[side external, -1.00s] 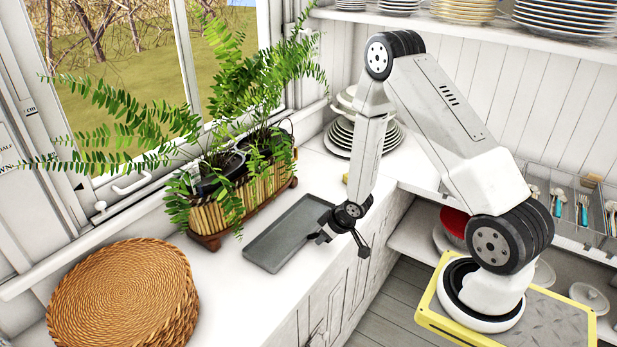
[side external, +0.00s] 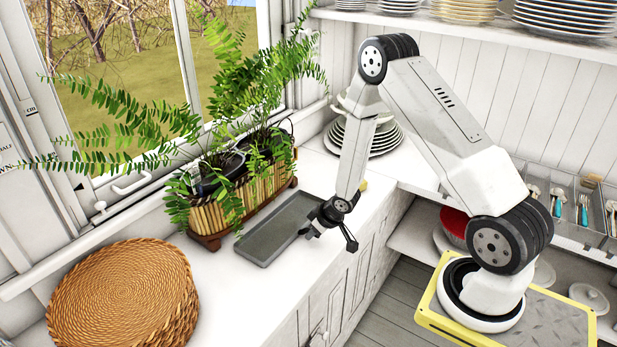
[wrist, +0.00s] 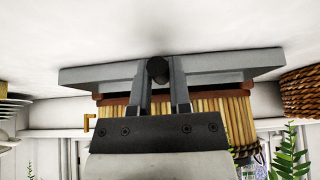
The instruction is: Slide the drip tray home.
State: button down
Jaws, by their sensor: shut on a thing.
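The drip tray (side external: 268,240) is a shallow grey rectangle lying flat on the white counter, in front of the planter (side external: 225,213). Its long side runs roughly along the planter. In the wrist view the tray (wrist: 225,66) crosses the picture as a grey band, with the planter's slats (wrist: 215,112) beyond it. My gripper (side external: 328,236) is at the tray's long side facing away from the window. In the wrist view its two fingers stand either side of a dark round knob (wrist: 158,69) at the middle of the tray's edge. The gripper is shut on this knob.
Fern fronds (side external: 230,95) spread over the planter and window. A woven basket (side external: 125,295) stands at the front left of the counter. Stacked plates (side external: 372,138) stand at the back corner. The counter between basket and tray is bare.

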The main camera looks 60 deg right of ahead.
aim_at(291, 230)
jog(key=shift+w, duration=2.75)
jog(key=c, duration=0.6)
grip_release()
jog(key=shift+r, duration=0.15)
jog(key=shift+v, duration=3.8)
